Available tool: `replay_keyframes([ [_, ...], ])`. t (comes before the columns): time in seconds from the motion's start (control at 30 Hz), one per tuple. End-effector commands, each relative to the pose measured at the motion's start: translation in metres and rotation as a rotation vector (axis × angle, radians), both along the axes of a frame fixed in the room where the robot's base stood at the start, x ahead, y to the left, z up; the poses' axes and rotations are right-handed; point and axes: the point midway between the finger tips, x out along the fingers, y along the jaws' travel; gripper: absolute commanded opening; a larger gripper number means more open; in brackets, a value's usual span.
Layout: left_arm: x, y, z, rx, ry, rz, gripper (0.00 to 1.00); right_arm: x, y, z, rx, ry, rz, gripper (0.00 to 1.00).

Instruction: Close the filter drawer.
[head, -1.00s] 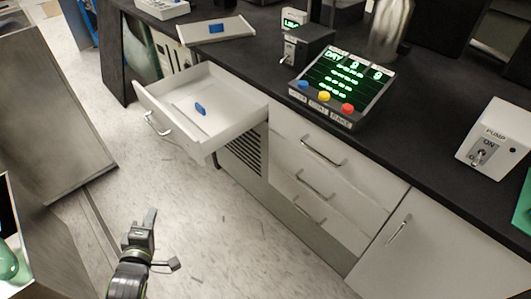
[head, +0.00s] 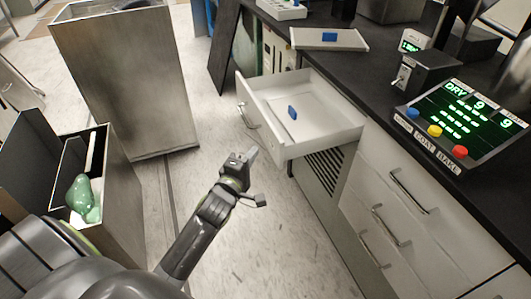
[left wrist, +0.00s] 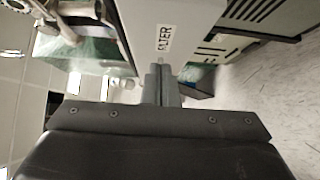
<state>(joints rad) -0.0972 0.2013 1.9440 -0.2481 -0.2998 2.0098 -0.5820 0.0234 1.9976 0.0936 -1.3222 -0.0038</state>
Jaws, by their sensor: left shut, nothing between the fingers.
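The filter drawer (head: 335,133) is a white open drawer pulled out from under the dark counter. A flat white panel with a blue tab (head: 292,112) lies inside it. Its front (head: 262,130) carries a metal handle and faces left. My left gripper (head: 248,157) is shut and empty, just in front of and below the drawer front; I cannot tell if it touches. In the left wrist view, the shut fingers (left wrist: 162,80) point at a white face with a partly readable label (left wrist: 166,38) that looks like FILTER. My right gripper is not in view.
A control box (head: 460,122) with lit display and coloured buttons stands on the counter. A tray with a blue tab (head: 328,39) lies farther back. A tall metal bin (head: 130,80) and an open box with a green object (head: 84,196) stand left. Floor between is clear.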

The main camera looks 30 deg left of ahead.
Motion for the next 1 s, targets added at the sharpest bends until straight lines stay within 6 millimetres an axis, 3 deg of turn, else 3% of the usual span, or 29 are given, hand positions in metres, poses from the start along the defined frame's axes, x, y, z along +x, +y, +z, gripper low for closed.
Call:
replay_keyframes([
  [0.3,0.028,-0.025,0.000,-0.002,0.000,-0.001,0.00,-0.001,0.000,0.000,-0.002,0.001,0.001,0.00],
  [1.0,0.036,-0.032,-0.001,-0.001,0.000,-0.001,0.00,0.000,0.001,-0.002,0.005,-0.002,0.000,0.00],
])
